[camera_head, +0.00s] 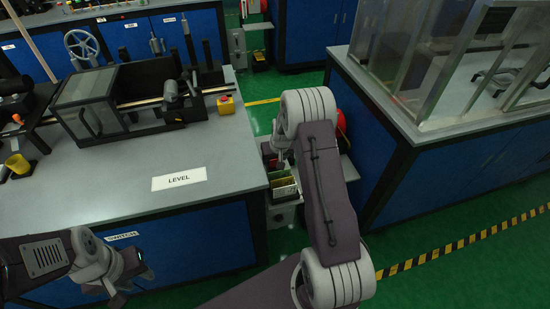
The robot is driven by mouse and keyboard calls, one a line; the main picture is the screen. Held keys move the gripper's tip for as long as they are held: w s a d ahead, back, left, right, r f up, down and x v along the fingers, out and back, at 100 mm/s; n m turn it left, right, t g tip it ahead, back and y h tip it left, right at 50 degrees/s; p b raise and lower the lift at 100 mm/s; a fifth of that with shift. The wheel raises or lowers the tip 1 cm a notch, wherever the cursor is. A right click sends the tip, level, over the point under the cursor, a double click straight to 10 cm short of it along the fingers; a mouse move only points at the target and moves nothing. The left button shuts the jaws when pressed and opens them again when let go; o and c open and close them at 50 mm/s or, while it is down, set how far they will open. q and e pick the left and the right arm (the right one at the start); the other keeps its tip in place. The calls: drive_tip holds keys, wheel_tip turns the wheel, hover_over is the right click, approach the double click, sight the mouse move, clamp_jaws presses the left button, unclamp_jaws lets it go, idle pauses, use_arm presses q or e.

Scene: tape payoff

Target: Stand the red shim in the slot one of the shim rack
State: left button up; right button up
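I cannot make out the red shim for certain. A small box with upright yellowish-green dividers (284,189) sits low between the benches. It may be the shim rack, but its slots are too small to tell apart. My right gripper (272,158) points down just above and behind this box, partly hidden by my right arm, and its fingers are too small to read. My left gripper (122,290) hangs low at the bottom left, in front of the left bench. Its fingertips are not clear.
The left bench (120,190) carries a machine with a clear cover (88,100), a yellow block (226,104) and a LEVEL label (179,179). A red rounded thing (341,124) shows behind my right arm. A glass-walled bench (450,130) stands right. Green floor (450,275) is clear.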

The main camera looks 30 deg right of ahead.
drive_tip(key=d+p+v, duration=0.1)
drive_tip(key=v, duration=0.8)
drive_tip(key=shift+a, duration=0.45)
